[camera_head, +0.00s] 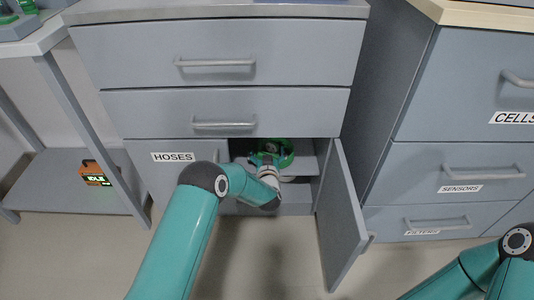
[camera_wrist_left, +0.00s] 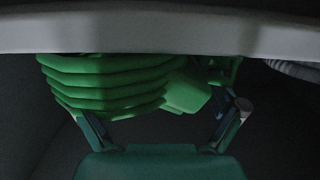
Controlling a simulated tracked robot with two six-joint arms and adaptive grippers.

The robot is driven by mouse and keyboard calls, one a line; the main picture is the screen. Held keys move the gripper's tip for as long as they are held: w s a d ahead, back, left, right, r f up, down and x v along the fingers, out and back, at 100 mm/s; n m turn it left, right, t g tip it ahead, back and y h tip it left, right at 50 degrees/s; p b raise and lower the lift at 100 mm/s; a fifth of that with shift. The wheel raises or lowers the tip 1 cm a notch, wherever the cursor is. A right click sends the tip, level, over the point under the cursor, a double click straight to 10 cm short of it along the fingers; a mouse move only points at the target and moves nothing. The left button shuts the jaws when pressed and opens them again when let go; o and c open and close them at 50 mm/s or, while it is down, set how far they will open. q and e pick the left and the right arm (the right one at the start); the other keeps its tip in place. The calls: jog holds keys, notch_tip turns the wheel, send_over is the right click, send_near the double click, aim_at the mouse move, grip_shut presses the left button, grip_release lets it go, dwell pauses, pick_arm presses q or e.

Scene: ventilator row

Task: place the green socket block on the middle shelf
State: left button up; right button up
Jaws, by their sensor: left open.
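My left gripper (camera_head: 270,150) reaches into the open lower cabinet, partly hidden by its own wrist. In the left wrist view its fingers (camera_wrist_left: 164,115) are open and spread, with a ribbed green coil-like thing (camera_wrist_left: 100,85) between and beyond them. I cannot tell whether they touch it. Green also shows around the gripper in the head view (camera_head: 287,158). I cannot make out a green socket block for certain. A grey shelf (camera_head: 306,165) crosses the cabinet inside. My right gripper is out of view; only its arm shows at lower right.
The cabinet door (camera_head: 345,215) stands open on the right of the opening. A closed panel labelled HOSES (camera_head: 150,175) is on its left, with drawers (camera_head: 130,55) above. A side table (camera_head: 45,40) is at far left. In the wrist view a pale edge (camera_wrist_left: 160,30) crosses close above.

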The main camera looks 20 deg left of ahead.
pick_arm(q)
jog(key=shift+s+f, duration=0.3)
jog(key=shift+f, duration=0.3)
jog(key=shift+s+d, duration=0.15)
jog(key=shift+s, duration=0.15)
jog(key=r+p+v, duration=0.1)
jog(key=p+v, duration=0.4)
jog(key=v, duration=0.6)
jog(key=s+d+f+m+g+h, duration=0.1)
jog(key=s+d+f+g+h, duration=0.1)
jog(key=s+f+g+h, duration=0.9)
jog(key=s+d+g+y, duration=0.1)
jog(key=s+g, duration=0.3)
jog(key=s, duration=1.7)
jog(key=shift+s+d+r+y, duration=0.4)
jog(key=shift+y, duration=0.2)
